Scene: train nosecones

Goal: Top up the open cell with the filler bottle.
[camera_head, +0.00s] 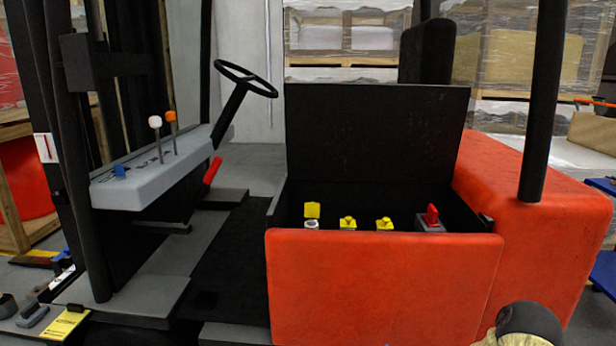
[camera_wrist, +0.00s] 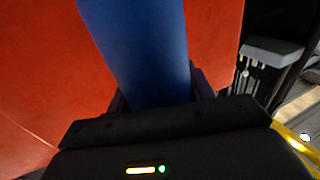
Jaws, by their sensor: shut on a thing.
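The open cell (camera_head: 312,225) shows in the head view as a pale round opening, with its yellow cap (camera_head: 312,209) raised above it. It sits at the left of the row in the forklift's battery compartment. In the wrist view, my gripper (camera_wrist: 160,92) is shut on a blue body, which I take to be the filler bottle (camera_wrist: 140,45). The bottle's far end runs out of the top of the frame, so its tip is hidden. A red-orange panel fills the view behind it. The gripper's fingers and the bottle do not show in the head view.
Two shut yellow caps (camera_head: 348,223) (camera_head: 385,224) and a red connector (camera_head: 432,217) stand right of the open cell. The raised black lid (camera_head: 375,130) stands behind, and the red front panel (camera_head: 385,290) stands in front. A steering wheel (camera_head: 245,78) and levers are at left.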

